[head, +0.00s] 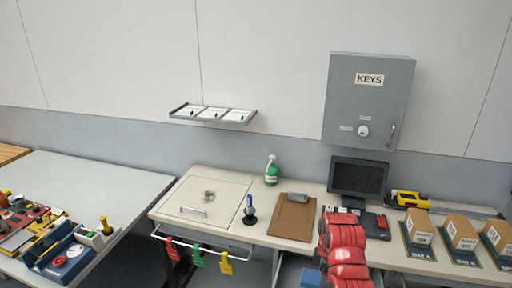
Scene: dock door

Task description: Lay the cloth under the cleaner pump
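A green spray bottle with a white trigger head (271,171), which looks like the cleaner pump, stands upright at the back of the desk, right of the pale hatch panel. No cloth can be clearly made out. A small blue patch (311,277) shows low in the picture below the desk's front edge, and I cannot tell what it is. A red jointed part, seemingly my own arm, rises from the bottom right of centre in front of the monitor. Its fingertips cannot be made out. My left gripper is out of view.
A brown clipboard (292,216) and a blue-handled stamp (249,210) are in front of the bottle. A monitor (358,178), yellow device (409,199) and cartons (461,232) are to the right. Coloured tags (197,256) hang from the front rail. A cluttered table (95,181) is left.

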